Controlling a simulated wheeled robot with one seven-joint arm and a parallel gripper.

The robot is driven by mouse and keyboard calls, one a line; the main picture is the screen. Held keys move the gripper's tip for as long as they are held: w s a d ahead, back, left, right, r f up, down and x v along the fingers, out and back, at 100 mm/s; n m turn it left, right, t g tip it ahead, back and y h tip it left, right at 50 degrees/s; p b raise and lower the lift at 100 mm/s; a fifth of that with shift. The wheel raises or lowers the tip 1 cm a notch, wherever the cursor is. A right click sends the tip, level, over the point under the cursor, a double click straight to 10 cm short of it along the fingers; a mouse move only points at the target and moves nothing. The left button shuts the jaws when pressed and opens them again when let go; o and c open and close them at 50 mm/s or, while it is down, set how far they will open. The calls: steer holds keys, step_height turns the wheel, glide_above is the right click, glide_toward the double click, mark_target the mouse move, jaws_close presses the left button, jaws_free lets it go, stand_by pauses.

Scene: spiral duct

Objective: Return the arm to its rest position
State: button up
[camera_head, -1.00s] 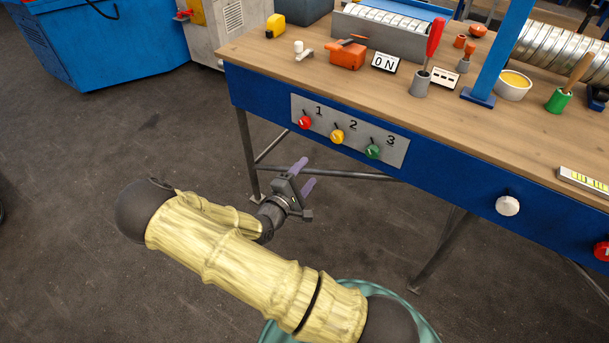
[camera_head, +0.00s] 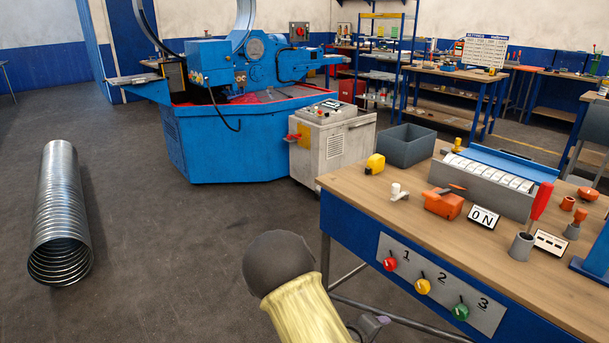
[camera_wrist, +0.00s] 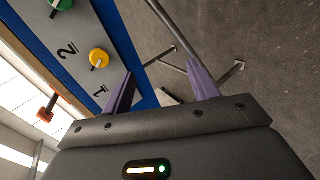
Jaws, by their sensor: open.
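My gripper (camera_wrist: 160,90) is open and empty in the wrist view, its two purple fingers apart with bare floor and part of the bench frame beyond them. In the head view my arm, in a pale yellow sleeve, enters at the bottom centre in front of the workbench (camera_head: 345,215). The bench's switch panel (camera_head: 430,285) has red, yellow and green knobs. In the wrist view the yellow knob (camera_wrist: 99,58) is left of my fingers, apart from them.
A spiral metal duct (camera_head: 62,210) lies on the floor at left. A blue machine (camera_head: 220,140) and a grey cabinet (camera_head: 332,145) stand behind. A grey bin (camera_head: 405,145) and a yellow tape measure (camera_head: 375,163) are on the bench. The floor at centre left is clear.

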steer(key=s+a+r+m+g+y, duration=0.3)
steer(key=s+a+r+m+y, duration=0.2)
steer(key=r+y, duration=0.2)
steer(key=s+d+r+m+g+y, duration=0.1)
steer(key=s+d+r+m+g, duration=0.1)
steer(key=s+r, duration=0.8)
steer(key=w+p+v, duration=0.2)
steer(key=p+v, duration=1.3)
steer(key=p, duration=0.1)
steer(key=shift+r, duration=0.15)
